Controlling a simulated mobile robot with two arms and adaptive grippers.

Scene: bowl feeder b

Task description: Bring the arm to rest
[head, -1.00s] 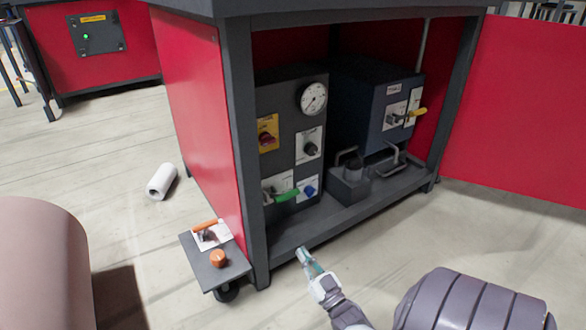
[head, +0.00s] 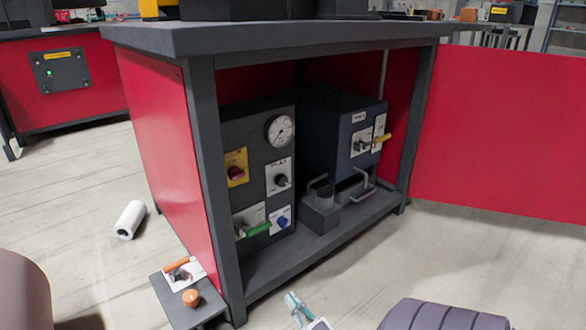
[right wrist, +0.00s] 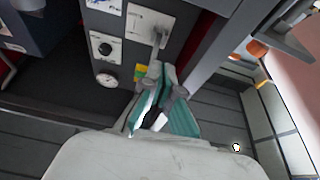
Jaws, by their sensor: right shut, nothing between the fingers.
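My right gripper (head: 294,302) shows at the bottom of the head view, in front of the cabinet's lower edge and apart from it. Its fingers are together and empty. In the right wrist view the gripper's teal fingers (right wrist: 162,110) are seen close up, with the cabinet's panels beyond them. My left gripper does not show in either view.
The open cabinet (head: 206,150) holds a control box with a gauge (head: 280,130) and a box with a yellow handle (head: 380,142). A small shelf with an orange knob (head: 191,298) juts out at lower left. A white roll (head: 129,220) lies on the floor. The red door (head: 510,130) stands open at right.

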